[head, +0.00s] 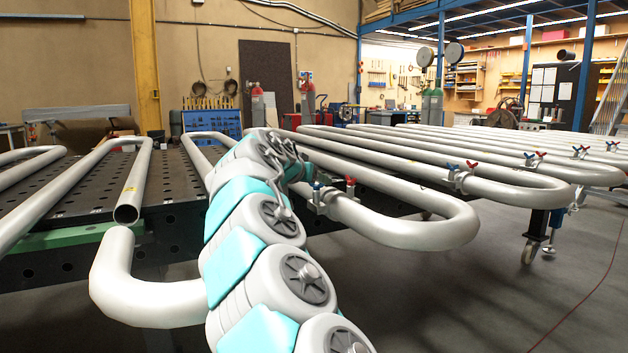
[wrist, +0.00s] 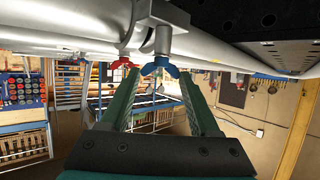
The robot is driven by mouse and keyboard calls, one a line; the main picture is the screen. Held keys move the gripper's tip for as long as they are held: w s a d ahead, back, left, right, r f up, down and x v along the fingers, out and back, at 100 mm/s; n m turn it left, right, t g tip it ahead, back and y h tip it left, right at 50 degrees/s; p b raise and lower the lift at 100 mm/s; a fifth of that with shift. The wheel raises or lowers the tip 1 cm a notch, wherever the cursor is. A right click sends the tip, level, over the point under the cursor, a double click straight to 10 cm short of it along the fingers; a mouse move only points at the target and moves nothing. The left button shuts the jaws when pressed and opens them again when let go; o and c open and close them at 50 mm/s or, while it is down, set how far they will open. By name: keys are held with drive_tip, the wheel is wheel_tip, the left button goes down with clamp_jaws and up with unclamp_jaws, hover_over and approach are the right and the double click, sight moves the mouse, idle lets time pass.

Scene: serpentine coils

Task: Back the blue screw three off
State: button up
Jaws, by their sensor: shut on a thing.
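In the wrist view, a blue wing screw (wrist: 159,67) sits on a grey clamp (wrist: 162,40) at the pipe. The two green fingers of my gripper (wrist: 159,76) are on either side of it, shut on it. A red wing screw (wrist: 122,63) sits just left of it, outside the fingers. In the head view, the blue screw (head: 317,185) and the red screw (head: 350,181) show on the nearest clamp of the coil, right of my arm. My arm hides most of my gripper there. No number on the screw is legible.
Grey serpentine pipes (head: 420,234) loop across the dark perforated table (head: 75,207). More red and blue screw pairs (head: 460,170) stand on clamps to the right. A bent pipe end (head: 150,300) sticks out in front, close to my arm. Open floor (head: 480,300) lies at right.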

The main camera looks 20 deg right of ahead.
drive_tip(key=shift+c, duration=1.2)
